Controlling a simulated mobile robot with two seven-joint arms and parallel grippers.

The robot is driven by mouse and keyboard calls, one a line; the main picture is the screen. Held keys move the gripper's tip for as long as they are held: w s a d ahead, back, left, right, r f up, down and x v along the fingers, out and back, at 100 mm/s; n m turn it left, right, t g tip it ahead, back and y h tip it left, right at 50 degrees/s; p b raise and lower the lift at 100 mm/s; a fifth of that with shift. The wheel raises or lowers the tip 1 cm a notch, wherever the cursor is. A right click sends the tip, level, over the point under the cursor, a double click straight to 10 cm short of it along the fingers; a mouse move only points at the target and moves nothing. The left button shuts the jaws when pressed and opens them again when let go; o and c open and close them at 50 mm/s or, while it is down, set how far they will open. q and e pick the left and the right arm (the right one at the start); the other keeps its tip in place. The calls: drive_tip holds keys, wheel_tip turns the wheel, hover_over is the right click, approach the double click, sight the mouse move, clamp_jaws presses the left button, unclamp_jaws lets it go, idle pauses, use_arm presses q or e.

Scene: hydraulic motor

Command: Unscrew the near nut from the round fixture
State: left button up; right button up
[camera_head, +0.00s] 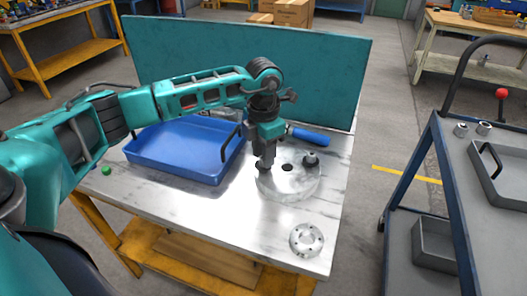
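The round fixture (290,187) is a pale metal disc on the marble-topped table. It has a dark hole near its middle. A dark nut (310,158) stands on its far right side. My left gripper (265,166) points straight down at the left side of the fixture. Its fingertips are at or just above a small dark part there, which may be the near nut; the fingers mostly hide it. I cannot tell whether the fingers are closed on it. My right gripper is not in view.
A flat flange with holes (306,240) sits at the front right. A teal panel (330,75) closes the back. A cart (460,185) stands at right.

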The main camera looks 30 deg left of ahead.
use_arm(q)
drive_tip(key=m+b, duration=0.1)
drive_tip(key=m, duration=0.4)
drive_tip(key=shift+f, duration=0.1)
drive_tip(key=m+b, duration=0.1)
drive_tip(key=m, duration=0.3)
drive_tip(key=shift+m, duration=0.4)
drive_tip(key=shift+c, duration=0.2)
clamp_jaws()
drive_tip(key=n, duration=0.2)
drive_tip(key=n+p, duration=0.1)
drive_tip(key=shift+r+n, duration=0.2)
drive_tip(key=shift+n, duration=0.2)
drive_tip(key=shift+f+n, duration=0.1)
drive_tip(key=shift+n, duration=1)
